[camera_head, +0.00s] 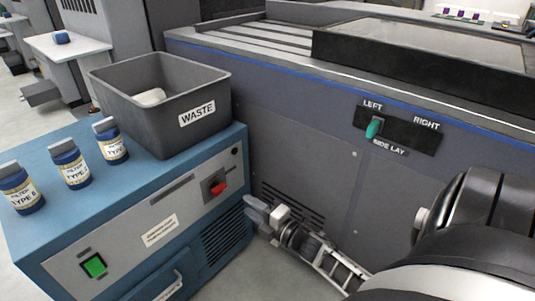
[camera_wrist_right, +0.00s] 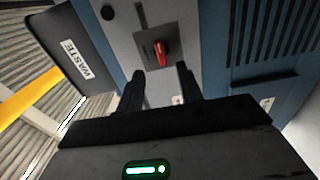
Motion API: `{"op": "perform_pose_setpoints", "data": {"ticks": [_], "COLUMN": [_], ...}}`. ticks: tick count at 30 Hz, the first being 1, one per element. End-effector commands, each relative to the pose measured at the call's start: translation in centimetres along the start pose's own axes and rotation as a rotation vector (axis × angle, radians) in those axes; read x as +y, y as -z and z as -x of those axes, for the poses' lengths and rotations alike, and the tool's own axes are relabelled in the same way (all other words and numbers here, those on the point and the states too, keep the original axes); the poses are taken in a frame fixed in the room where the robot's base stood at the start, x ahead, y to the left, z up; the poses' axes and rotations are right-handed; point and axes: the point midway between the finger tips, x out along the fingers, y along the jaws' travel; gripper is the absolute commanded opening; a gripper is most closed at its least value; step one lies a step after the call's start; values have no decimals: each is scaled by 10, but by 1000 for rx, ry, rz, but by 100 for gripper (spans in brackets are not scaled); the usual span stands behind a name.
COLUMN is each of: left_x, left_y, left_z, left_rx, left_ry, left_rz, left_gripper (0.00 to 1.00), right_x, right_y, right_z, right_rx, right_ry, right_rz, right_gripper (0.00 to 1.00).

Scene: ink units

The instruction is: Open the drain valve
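A red handle (camera_head: 219,188) sits on a dark plate on the grey front panel of a blue cabinet (camera_head: 212,145); its label is too small to read. I take it to be the drain valve. It also shows in the right wrist view (camera_wrist_right: 160,52), ahead of the gripper. My right gripper (camera_head: 263,208) is to the right of the cabinet front, apart from the handle. In the wrist view its two dark fingers (camera_wrist_right: 160,88) are spread with nothing between them, pointing towards the handle. My left gripper is not in view.
A grey WASTE bin (camera_head: 140,112) holding a white item stands on the cabinet. Three filter bottles (camera_head: 75,165) stand to its left. A green switch (camera_head: 94,266) is lower left on the panel. A large grey machine (camera_head: 300,130) with a SIDE LAY lever (camera_head: 374,128) stands behind my arm.

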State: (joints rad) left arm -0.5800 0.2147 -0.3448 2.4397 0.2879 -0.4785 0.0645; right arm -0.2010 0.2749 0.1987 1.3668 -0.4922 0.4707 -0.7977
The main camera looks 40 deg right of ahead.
Motion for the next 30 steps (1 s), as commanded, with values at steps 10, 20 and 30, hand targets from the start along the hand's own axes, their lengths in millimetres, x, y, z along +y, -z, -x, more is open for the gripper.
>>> {"op": "perform_pose_setpoints", "data": {"ticks": [10,20,30], "left_x": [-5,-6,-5], "left_y": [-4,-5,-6], "left_z": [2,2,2], "left_rx": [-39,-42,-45], "left_ry": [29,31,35], "left_rz": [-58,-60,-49], "left_gripper": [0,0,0], "right_x": [0,0,1], "right_y": [0,0,0], "right_z": [52,55,55], "right_rx": [1,1,1], "right_ry": [0,-1,-1], "right_rz": [-1,-1,-1], "right_gripper": [36,36,36]}}
